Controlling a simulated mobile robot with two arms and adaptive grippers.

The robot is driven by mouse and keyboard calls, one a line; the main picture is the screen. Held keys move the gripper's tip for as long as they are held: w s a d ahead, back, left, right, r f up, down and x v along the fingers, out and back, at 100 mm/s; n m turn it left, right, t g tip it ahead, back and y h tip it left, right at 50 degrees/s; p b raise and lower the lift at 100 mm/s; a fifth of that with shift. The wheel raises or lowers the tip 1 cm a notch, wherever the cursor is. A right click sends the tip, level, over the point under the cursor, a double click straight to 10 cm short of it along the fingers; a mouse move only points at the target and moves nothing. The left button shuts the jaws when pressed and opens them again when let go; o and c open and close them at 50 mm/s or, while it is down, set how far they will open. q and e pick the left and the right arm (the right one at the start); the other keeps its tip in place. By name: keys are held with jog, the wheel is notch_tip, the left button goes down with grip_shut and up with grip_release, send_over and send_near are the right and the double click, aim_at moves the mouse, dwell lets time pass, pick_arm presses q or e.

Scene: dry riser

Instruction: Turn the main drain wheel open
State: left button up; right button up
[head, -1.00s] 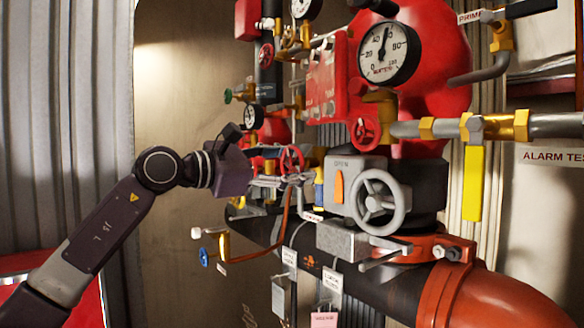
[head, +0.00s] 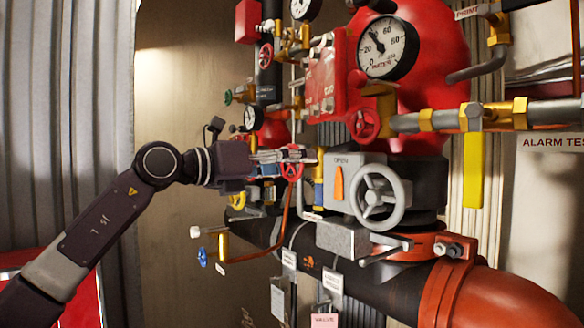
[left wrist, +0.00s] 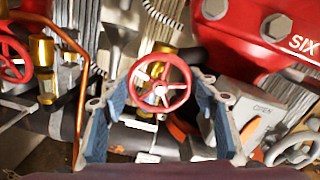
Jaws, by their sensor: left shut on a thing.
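A small red handwheel (head: 291,171) sits on the valve pipework; I take it as the main drain wheel, though no label on it is readable. My left gripper (head: 303,155) reaches it from the left, with its fingers across the wheel's upper part. The gripper partly hides the wheel in the head view. My right gripper is not in view.
A grey handwheel (head: 381,198) on a box marked OPEN stands to the right. Another red wheel (head: 364,125) is above, below the pressure gauge (head: 387,47). Bare wall lies left of the pipework.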

pick_arm(q)
jog(key=n+b, duration=0.1)
jog(key=n, duration=0.3)
jog(key=shift+f, duration=0.2)
jog(key=shift+n+b, duration=0.3)
jog(key=shift+n, duration=1.3)
jog(key=o, duration=1.2)
jog(key=shift+r, duration=0.1)
jog(key=shift+c, duration=0.2)
jog(key=shift+s+a+r, duration=0.1)
jog(key=shift+s+a, duration=0.1)
jog(key=v, duration=1.1)
jog(key=shift+a, duration=0.2)
jog(key=shift+s, duration=0.1)
